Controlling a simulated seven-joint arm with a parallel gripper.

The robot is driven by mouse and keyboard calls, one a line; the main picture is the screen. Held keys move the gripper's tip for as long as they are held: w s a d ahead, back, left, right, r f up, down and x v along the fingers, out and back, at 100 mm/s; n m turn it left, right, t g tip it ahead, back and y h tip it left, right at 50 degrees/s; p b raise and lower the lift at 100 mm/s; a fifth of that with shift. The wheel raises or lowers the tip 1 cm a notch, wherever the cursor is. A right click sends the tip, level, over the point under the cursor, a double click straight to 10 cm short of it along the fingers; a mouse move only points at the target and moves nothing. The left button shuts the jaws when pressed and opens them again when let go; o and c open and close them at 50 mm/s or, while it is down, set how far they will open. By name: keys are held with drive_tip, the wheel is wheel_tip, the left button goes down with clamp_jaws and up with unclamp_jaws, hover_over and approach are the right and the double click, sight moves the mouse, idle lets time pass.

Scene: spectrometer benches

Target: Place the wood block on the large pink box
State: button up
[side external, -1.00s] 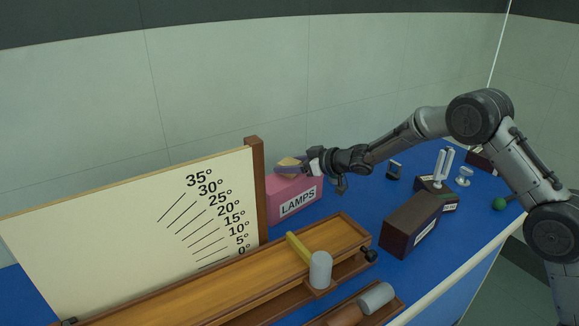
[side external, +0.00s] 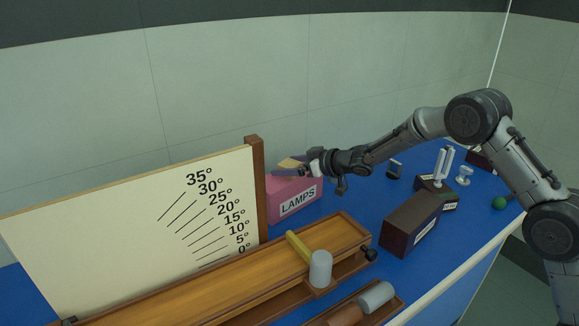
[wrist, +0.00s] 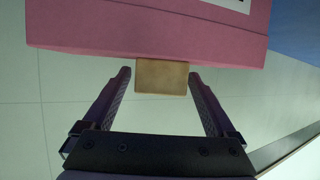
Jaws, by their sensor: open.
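The wood block (side external: 289,163) is a small tan piece at the top of the large pink box (side external: 293,202), which is labelled LAMPS. In the wrist view the block (wrist: 161,78) appears to rest on the narrow visible top face of the pink box (wrist: 150,27). My gripper (side external: 285,168) is at the height of the box top, with its fingers around the block. Part of the block is hidden by a finger in the side view.
An angle board (side external: 130,235) with a brown post stands just left of the pink box. A wooden track (side external: 220,285) with a grey cylinder (side external: 320,268) lies in front. A dark brown box (side external: 410,225) and a green ball (side external: 499,203) are to the right.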

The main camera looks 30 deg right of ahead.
drive_tip(key=s+d+r+m+g+h, duration=0.15)
drive_tip(key=s+d+r, duration=0.3)
drive_tip(key=s, duration=0.45)
drive_tip(key=s+d+r+m+h, duration=0.1)
drive_tip(key=s+d+r+h, duration=0.2)
drive_tip(key=s+r, duration=0.35)
drive_tip(key=s+d+r+m+h, duration=0.1)
drive_tip(key=s+d+r+h, duration=0.2)
drive_tip(key=s, duration=0.8)
drive_tip(key=s+a+f+g+y, duration=0.1)
drive_tip(key=s+g, duration=0.1)
drive_tip(key=s, duration=1)
drive_tip(key=s+a+f+g+y, duration=0.1)
drive_tip(key=s+a+f+g, duration=0.1)
drive_tip(key=s, duration=1.1)
drive_tip(key=shift+a+f+m+g, duration=0.3)
drive_tip(key=shift+m+g, duration=0.15)
drive_tip(key=shift+g, duration=0.2)
